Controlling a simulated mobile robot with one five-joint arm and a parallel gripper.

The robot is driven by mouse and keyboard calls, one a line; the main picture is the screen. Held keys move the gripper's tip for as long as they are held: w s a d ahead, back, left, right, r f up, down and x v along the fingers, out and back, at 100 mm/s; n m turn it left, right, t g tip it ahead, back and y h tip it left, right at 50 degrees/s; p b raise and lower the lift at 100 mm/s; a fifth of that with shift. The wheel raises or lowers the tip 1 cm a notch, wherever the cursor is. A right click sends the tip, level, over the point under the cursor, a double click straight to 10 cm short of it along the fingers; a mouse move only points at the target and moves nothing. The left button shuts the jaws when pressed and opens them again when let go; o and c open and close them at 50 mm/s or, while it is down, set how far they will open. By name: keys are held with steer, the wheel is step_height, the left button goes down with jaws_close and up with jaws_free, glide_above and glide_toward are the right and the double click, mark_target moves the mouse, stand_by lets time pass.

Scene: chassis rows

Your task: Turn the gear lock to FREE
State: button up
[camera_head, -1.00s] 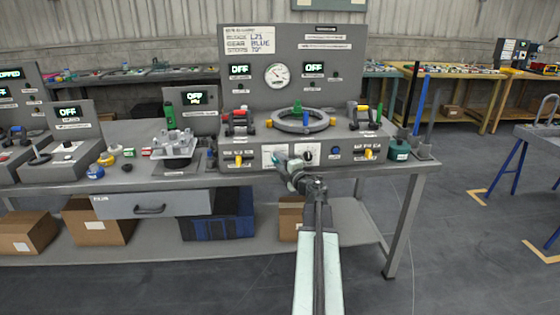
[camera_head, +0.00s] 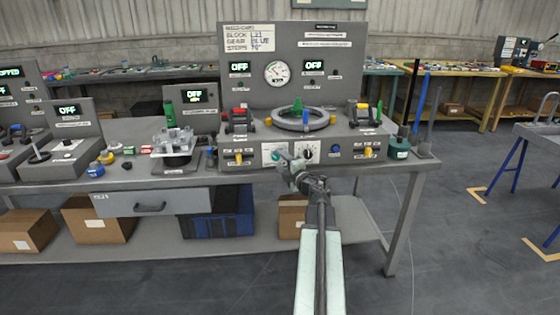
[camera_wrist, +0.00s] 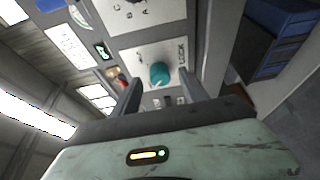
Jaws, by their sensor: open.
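The gear lock is a teal knob (camera_wrist: 159,74) on a white plate in the wrist view, with the word LOCK printed beside it. In the head view its white plate (camera_head: 268,149) is on the front panel of the middle grey console, partly hidden by my gripper. My gripper (camera_wrist: 154,80) is open and empty in front of this panel, and the knob appears between its two dark fingertips. I cannot tell whether the fingers touch it. In the head view my gripper (camera_head: 283,157) is small and hard to make out.
A second white plate with a black dial (camera_head: 307,151) is just right of the lock. Yellow knobs (camera_head: 239,157) flank the panel. A grey ring with coloured pegs (camera_head: 303,120) is on the console top. A clear fixture (camera_head: 174,140) stands to the left. The floor at right is open.

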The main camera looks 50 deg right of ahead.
steer(key=v, duration=0.6)
steer(key=shift+s, duration=0.15)
